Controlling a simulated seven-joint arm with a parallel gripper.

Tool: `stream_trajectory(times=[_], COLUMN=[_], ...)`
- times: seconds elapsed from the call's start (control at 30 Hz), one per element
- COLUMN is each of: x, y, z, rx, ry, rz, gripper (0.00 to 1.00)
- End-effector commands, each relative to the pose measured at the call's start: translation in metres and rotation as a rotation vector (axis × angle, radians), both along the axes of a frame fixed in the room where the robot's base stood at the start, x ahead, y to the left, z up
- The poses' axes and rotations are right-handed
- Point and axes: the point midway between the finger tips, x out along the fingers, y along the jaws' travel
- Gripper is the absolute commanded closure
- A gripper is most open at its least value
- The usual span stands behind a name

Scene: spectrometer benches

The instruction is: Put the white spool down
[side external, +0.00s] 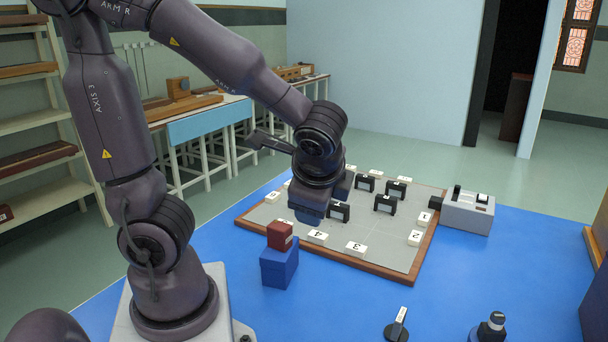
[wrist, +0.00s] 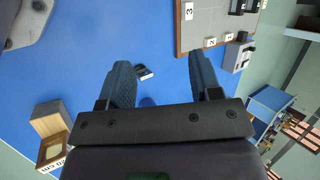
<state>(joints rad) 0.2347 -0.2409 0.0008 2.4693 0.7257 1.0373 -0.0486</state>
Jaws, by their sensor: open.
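I cannot make out a white spool in either view. My gripper (wrist: 158,62) is open in the wrist view, its two blue-grey fingers apart with nothing held between them. Blue table top (wrist: 80,70) shows beyond and between the fingers. In the side view, the end of my arm hangs over the near left part of the grey board (side external: 375,248), beside a black frame (side external: 339,212). The fingers are hard to make out there.
White number blocks and several black frames stand on the wood-edged board. A grey switch box (side external: 468,212) is at its right. A red block (side external: 279,236) sits on a blue box (side external: 279,268). Two dark knobbed pieces (side external: 397,328) (side external: 491,328) stand in front; blue table lies clear between.

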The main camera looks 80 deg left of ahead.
Motion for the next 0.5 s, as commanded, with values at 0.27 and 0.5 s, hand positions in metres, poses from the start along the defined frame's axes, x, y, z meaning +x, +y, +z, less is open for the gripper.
stream_trajectory(times=[0.27,0.5], x=[-0.028,-0.031], y=[-0.034,-0.046], z=[0.048,0.065], rx=[-0.593,-0.750], ry=[-0.391,-0.498], rz=[0.362,0.425], gripper=[0.42,0.42])
